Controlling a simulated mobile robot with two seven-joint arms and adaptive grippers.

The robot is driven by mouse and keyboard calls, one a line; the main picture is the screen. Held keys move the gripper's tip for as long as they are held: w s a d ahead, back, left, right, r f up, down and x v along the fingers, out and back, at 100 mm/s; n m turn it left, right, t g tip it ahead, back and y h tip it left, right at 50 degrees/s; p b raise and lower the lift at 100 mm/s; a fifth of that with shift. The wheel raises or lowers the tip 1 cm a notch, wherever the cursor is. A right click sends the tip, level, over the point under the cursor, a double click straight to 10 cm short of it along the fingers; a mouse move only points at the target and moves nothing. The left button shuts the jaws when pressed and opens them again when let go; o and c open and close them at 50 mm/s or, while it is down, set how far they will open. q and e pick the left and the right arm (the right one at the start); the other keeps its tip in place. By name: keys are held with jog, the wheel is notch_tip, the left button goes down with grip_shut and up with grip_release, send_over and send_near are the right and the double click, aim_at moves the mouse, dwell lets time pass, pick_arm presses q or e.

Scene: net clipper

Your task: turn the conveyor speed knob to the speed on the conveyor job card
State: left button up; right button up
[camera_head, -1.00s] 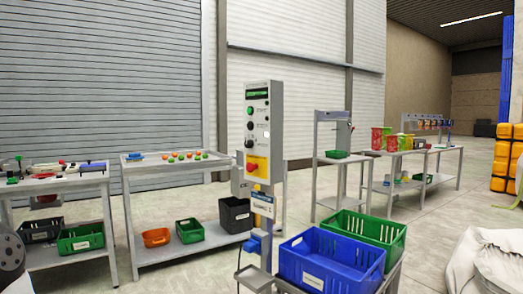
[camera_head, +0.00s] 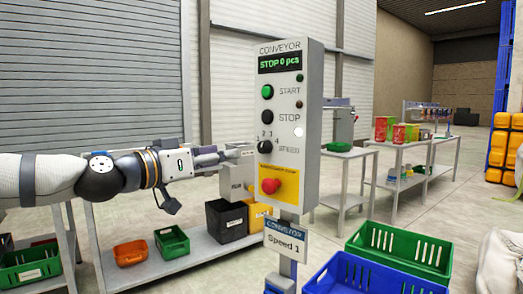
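The conveyor control panel (camera_head: 313,120) is a grey upright box on a post at centre. Its display (camera_head: 280,62) reads "STOP 0 pcs". The black speed knob (camera_head: 265,147) sits beside the word SPEED, with small digits around it; I cannot tell where its pointer is. The job card (camera_head: 287,240) below the panel reads "CONVEYOR Speed 1". My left gripper (camera_head: 222,156) points right, left of the panel and apart from the knob in the picture. Its fingers are too unclear to tell whether they are open. My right gripper is not in view.
The panel also has a green START button (camera_head: 267,91), a black STOP button (camera_head: 267,116) and a red emergency button (camera_head: 270,186). A blue crate (camera_head: 345,275) and a green crate (camera_head: 400,250) stand at the front right. Tables with bins stand behind.

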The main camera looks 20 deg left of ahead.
aim_at(261, 147)
pick_arm(q)
jog(key=x, duration=0.3)
jog(key=b+x, duration=0.1)
jog(key=x, duration=0.3)
jog(key=b+x, duration=0.1)
jog(key=x, duration=0.3)
jog(key=shift+s+d, duration=0.1)
jog(key=shift+d, duration=0.25)
jog(key=shift+w+d+r, duration=0.1)
jog(key=shift+w+r, duration=0.05)
jog(key=shift+w, duration=0.15)
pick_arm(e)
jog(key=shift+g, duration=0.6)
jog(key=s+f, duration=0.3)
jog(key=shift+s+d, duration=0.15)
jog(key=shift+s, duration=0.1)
pick_arm(q)
grip_shut()
